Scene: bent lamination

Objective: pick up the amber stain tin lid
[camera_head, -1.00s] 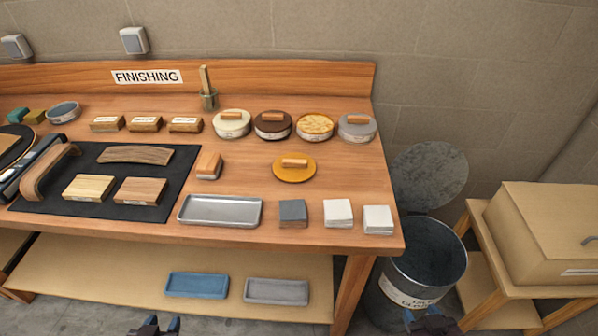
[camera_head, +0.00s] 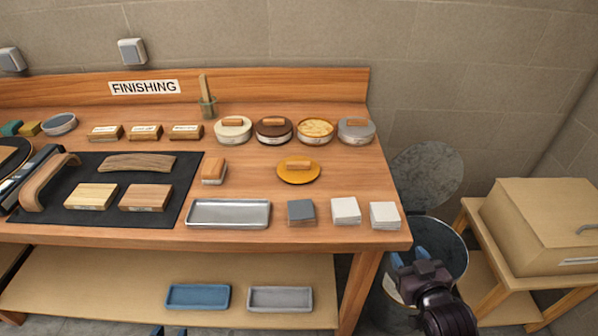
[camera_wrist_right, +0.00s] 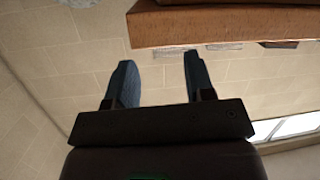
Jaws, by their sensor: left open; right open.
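The amber stain tin lid (camera_head: 299,173) is a flat amber disc with a wooden block handle on top. It lies on the right part of the bench top, in front of the tins. The open amber tin (camera_head: 315,131) stands in the back row without a lid. My right gripper (camera_head: 422,258) is open and empty, in front of the metal bin, right of the bench and apart from the lid. In the right wrist view its two blue fingers (camera_wrist_right: 158,82) are spread with nothing between them. My left gripper (camera_head: 170,331) shows only as a fingertip at the bottom edge.
Three lidded tins flank the open one. A metal tray (camera_head: 228,228), a grey pad stack (camera_head: 301,211) and two white cloth stacks (camera_head: 346,211) line the front edge. A wooden block brush (camera_head: 214,171) sits left of the lid. A metal bin (camera_head: 452,250) stands right of the bench.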

